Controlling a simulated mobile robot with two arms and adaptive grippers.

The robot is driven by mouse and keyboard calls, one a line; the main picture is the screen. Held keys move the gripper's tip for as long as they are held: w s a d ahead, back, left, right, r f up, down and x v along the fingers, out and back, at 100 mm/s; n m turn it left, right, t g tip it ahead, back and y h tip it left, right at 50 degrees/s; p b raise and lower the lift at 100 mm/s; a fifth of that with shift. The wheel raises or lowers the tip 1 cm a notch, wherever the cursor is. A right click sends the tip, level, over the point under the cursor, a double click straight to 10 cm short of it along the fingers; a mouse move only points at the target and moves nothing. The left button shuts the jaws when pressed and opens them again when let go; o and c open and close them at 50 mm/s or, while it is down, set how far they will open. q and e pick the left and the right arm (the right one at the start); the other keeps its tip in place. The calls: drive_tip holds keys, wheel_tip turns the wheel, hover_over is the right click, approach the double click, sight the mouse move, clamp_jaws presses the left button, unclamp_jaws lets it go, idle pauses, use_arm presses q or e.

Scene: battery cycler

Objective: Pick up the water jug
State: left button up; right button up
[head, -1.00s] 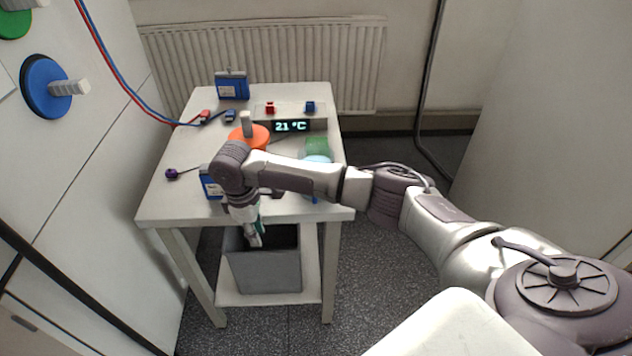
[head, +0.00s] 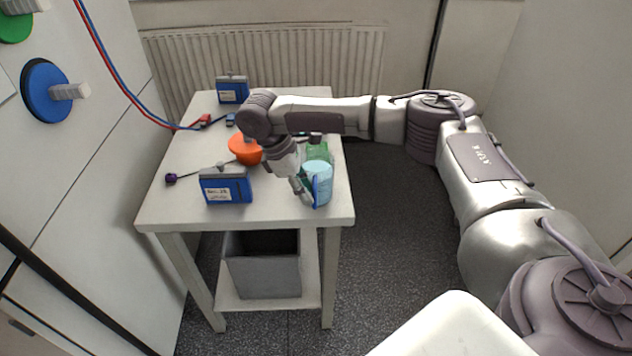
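The water jug, a light-blue translucent vessel (head: 321,172) with a darker blue handle, stands upright near the right front corner of the white table (head: 180,214). My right gripper (head: 304,192) comes down over the table from above and points at the handle on the jug's left side. Its fingertips are at or very close to the handle. I cannot tell whether they touch it or how far they are apart. My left gripper is not in view.
A blue battery box (head: 227,188) stands left of the jug, and a green vessel (head: 318,151) right behind it. An orange bowl-like object (head: 243,149) and another blue box (head: 232,90) are further back. A grey bin (head: 265,272) sits on the lower shelf.

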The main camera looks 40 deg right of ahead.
sight(314, 203)
drive_tip(key=shift+x, duration=2.75)
drive_tip(key=shift+w+d, duration=0.1)
clamp_jaws()
drive_tip(key=shift+r+p, duration=0.15)
drive_tip(key=shift+p, duration=0.15)
